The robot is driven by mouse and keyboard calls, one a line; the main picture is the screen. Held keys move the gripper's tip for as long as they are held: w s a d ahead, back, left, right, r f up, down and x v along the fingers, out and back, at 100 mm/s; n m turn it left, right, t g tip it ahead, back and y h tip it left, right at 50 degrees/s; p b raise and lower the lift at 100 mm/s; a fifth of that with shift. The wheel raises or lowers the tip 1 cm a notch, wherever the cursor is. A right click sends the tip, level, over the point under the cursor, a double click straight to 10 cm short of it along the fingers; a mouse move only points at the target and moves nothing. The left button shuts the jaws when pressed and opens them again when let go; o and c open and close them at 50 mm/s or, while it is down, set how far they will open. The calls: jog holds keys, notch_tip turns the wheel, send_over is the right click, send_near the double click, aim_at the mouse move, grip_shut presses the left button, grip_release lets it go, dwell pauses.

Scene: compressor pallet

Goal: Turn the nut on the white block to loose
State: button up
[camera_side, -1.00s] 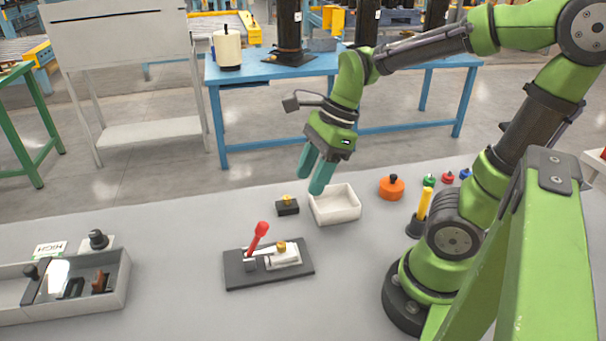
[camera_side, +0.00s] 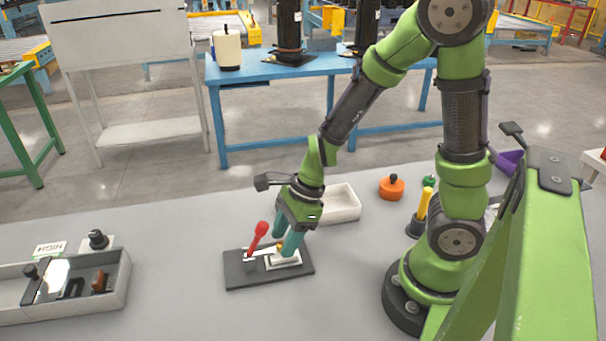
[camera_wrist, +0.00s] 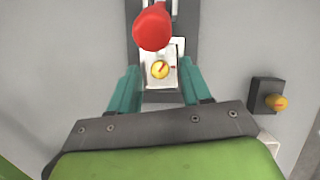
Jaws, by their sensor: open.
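The brass nut (camera_wrist: 160,69) sits on the white block (camera_wrist: 150,52) and has a red line across its top. In the side view a bit of the nut (camera_side: 280,246) shows between the fingers, and the white block (camera_side: 285,262) lies on a dark base plate (camera_side: 240,276). My gripper (camera_side: 286,252) is low over the block. In the wrist view its teal fingers (camera_wrist: 156,80) are open, one on each side of the block, with clear gaps to the nut. A red-knobbed lever (camera_side: 261,229) stands on the same plate, left of the nut.
A black block with a brass knob (camera_wrist: 278,102) lies right in the wrist view. A white bin (camera_side: 343,204) stands behind my gripper. An orange round part (camera_side: 391,187) is farther right. A grey tray (camera_side: 122,277) is at left. The table between tray and plate is clear.

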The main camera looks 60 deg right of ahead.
jog(key=shift+f, duration=0.1)
jog(key=shift+c, duration=0.3)
grip_shut()
jog(key=shift+n, duration=0.3)
jog(key=n, duration=0.1)
jog(key=n+g, duration=0.1)
jog(key=n, duration=0.1)
jog(key=n+g+y, duration=0.1)
jog(key=n, duration=0.1)
jog(key=shift+w, duration=0.25)
jog(key=n+g, duration=0.1)
jog(key=n, duration=0.4)
jog(key=shift+w+g, duration=0.2)
jog(key=shift+g, duration=0.2)
jog(key=shift+o, duration=0.3)
grip_release()
